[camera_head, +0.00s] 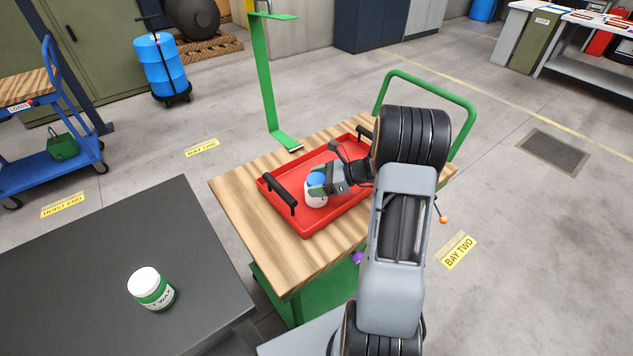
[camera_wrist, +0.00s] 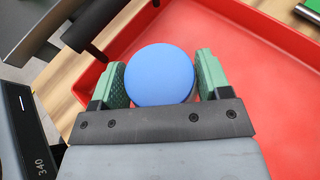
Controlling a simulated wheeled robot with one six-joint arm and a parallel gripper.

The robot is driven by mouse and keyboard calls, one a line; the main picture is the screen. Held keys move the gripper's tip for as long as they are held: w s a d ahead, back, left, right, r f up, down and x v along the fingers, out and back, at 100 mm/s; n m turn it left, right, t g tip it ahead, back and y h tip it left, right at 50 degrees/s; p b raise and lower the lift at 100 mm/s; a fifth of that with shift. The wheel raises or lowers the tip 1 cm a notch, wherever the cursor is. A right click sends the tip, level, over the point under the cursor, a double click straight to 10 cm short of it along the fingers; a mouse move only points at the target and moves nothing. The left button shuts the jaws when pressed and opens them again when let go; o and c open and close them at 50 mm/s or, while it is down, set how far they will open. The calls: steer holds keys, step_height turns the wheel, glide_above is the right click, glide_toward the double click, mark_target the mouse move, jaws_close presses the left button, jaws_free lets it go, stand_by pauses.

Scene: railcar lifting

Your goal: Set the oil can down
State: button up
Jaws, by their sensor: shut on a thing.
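The oil can (camera_head: 317,199) appears as a small, round white container with a blue top. It is upright over the left part of the red tray (camera_head: 308,232), within its rim. I cannot tell whether its base touches the tray floor. My gripper (camera_head: 322,184) is shut on it, with one green-padded finger on each side. In the wrist view, the blue top (camera_wrist: 160,75) sits between the two fingers of my gripper (camera_wrist: 160,83), which hide part of the body. The red tray's floor (camera_wrist: 260,80) shows to the right.
The tray lies on a wooden-topped cart (camera_head: 243,186) with a green frame. Its black handle (camera_head: 284,197) stands close left of the can. A green jar with a white lid (camera_head: 151,289) is on the dark bench (camera_head: 75,262). The tray's right part looks clear in the wrist view.

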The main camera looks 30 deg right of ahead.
steer(key=shift+f, duration=0.1)
steer(key=o, duration=1.1)
